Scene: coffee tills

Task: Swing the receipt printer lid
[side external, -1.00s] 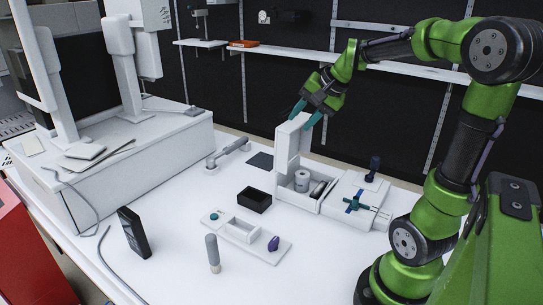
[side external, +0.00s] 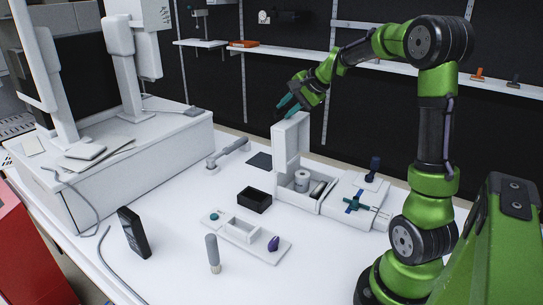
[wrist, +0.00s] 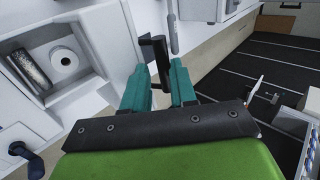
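The receipt printer (side external: 310,203) is a white open box. Its white lid (side external: 291,145) stands upright at the rear left edge. A paper roll (side external: 302,181) and a dark-and-light cylinder (side external: 318,188) sit inside; the roll also shows in the wrist view (wrist: 63,60). My gripper (side external: 287,106) is at the lid's top edge, on its far left side. Its teal fingers are apart with a gap between them in the wrist view (wrist: 160,88). I cannot tell whether a finger touches the lid.
A white unit with a teal cross-shaped knob (side external: 354,204) adjoins the printer on the right. A black tray (side external: 254,200), a white organizer (side external: 240,238) and a grey-handled tool (side external: 212,253) stand in front. A grey bar (side external: 228,153) and dark pad (side external: 260,160) lie left of the lid.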

